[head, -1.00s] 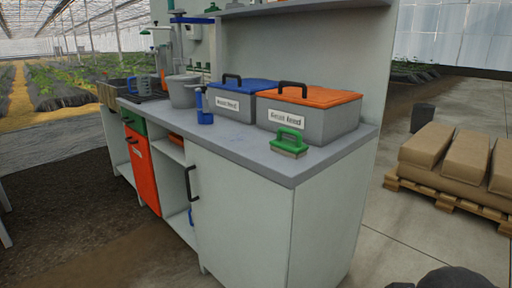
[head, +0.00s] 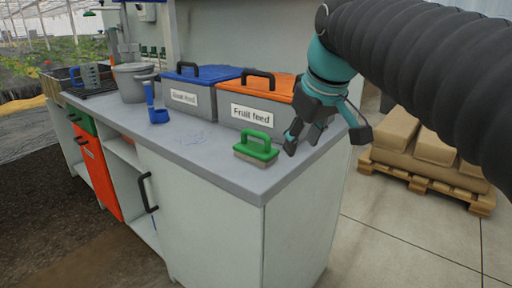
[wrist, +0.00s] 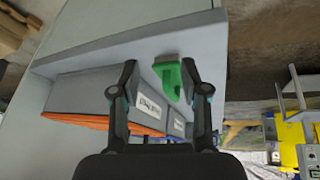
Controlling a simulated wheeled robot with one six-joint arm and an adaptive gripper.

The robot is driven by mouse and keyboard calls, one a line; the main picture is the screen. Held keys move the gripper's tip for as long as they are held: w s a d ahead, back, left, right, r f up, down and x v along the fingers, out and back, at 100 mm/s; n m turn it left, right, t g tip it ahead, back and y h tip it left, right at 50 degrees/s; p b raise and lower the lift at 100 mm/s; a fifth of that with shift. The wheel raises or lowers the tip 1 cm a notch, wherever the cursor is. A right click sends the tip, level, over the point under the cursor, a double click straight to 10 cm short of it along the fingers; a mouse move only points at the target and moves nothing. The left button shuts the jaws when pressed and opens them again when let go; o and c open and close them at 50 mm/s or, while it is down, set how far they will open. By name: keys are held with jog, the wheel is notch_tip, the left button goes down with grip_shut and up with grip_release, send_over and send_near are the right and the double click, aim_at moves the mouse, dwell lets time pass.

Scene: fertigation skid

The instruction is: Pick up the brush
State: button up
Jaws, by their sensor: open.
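The green brush (head: 257,148) lies on the grey worktop near its front right corner, handle up and bristles down. In the wrist view the brush (wrist: 168,78) shows beyond the fingertips, right of the middle of the gap. My gripper (head: 318,140) is open and empty, above the worktop's right end, to the right of the brush and apart from it. Its two fingers also show in the wrist view (wrist: 160,75).
The "Fruit feed" box (head: 243,104) with an orange lid stands just behind the brush. A blue-lidded box (head: 190,94), a blue tool (head: 156,108) and a grey bucket (head: 133,83) stand farther left. Bare worktop (head: 205,143) lies left of the brush. Sacks on a pallet (head: 428,183) are at right.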

jog(key=w+a+r+n, duration=0.4)
jog(key=w+a+r, duration=0.3)
jog(key=r, duration=0.1)
jog(key=b, duration=0.1)
send_near(256, 134)
jog(key=shift+g+y, duration=0.3)
jog(key=shift+y, duration=0.1)
jog(key=w+f, duration=0.2)
jog(key=f, duration=0.1)
jog(key=w+f, duration=0.1)
jog(key=shift+w+a+f, duration=0.15)
jog(key=shift+w+a, duration=0.2)
jog(key=shift+a, duration=0.05)
jog(key=x, duration=0.2)
jog(key=b+x, duration=0.1)
jog(key=x, duration=0.1)
jog(key=shift+s+d+f, duration=0.15)
jog(key=shift+s+d, duration=0.15)
jog(key=shift+s, duration=0.05)
jog(key=shift+w+a+f, duration=0.15)
jog(key=shift+w+f, duration=0.15)
jog(key=shift+f, duration=0.3)
grip_shut()
